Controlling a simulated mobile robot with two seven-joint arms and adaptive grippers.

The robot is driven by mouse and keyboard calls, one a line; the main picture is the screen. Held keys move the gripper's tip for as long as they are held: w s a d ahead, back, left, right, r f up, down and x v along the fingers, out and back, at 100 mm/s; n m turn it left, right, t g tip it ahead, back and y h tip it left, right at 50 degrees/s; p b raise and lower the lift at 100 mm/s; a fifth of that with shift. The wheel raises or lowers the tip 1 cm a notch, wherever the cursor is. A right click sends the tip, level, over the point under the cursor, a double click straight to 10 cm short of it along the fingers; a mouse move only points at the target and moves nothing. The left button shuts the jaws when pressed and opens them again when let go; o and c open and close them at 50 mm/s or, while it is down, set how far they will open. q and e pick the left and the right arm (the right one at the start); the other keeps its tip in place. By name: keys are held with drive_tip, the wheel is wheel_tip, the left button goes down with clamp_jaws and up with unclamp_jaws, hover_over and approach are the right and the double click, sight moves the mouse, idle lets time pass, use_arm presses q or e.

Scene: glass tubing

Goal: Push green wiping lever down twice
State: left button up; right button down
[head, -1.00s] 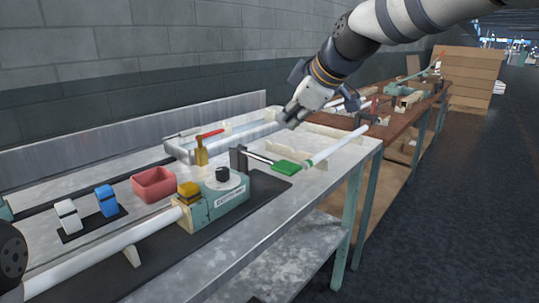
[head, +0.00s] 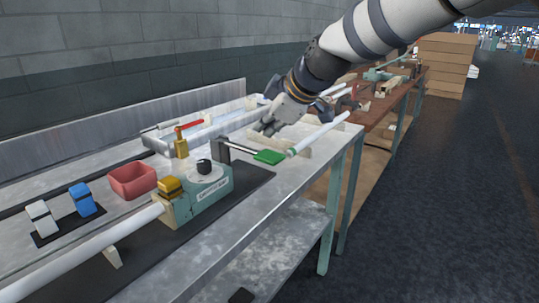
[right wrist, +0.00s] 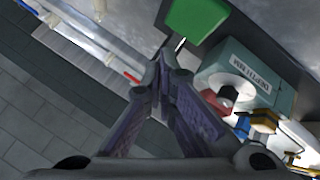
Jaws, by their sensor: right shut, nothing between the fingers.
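The green wiping lever (head: 269,157) shows as a flat green paddle on a thin rod, right of the dark upright post (head: 223,151) on the teal machine (head: 206,192). It also shows at the top of the right wrist view (right wrist: 196,20). My right gripper (head: 268,127) is shut and empty, above and a little behind the paddle, apart from it in the head view. In the right wrist view its closed fingertips (right wrist: 166,60) lie just below the paddle in the picture. My left gripper is not in view.
A white tube (head: 320,134) lies right of the paddle. A red bin (head: 132,180), blue block (head: 82,199) and white block (head: 41,218) stand at the left. A red-handled valve (head: 182,140) stands behind the machine. The metal table's front (head: 245,212) is clear.

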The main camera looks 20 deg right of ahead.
sight(269, 158)
drive_tip(key=shift+f, duration=1.4)
drive_tip(key=shift+f, duration=0.1)
drive_tip(key=shift+f, duration=0.35)
drive_tip(key=shift+f, duration=2.35)
idle(2.0)
drive_tip(key=shift+r, duration=0.1)
drive_tip(key=shift+r, duration=2.7)
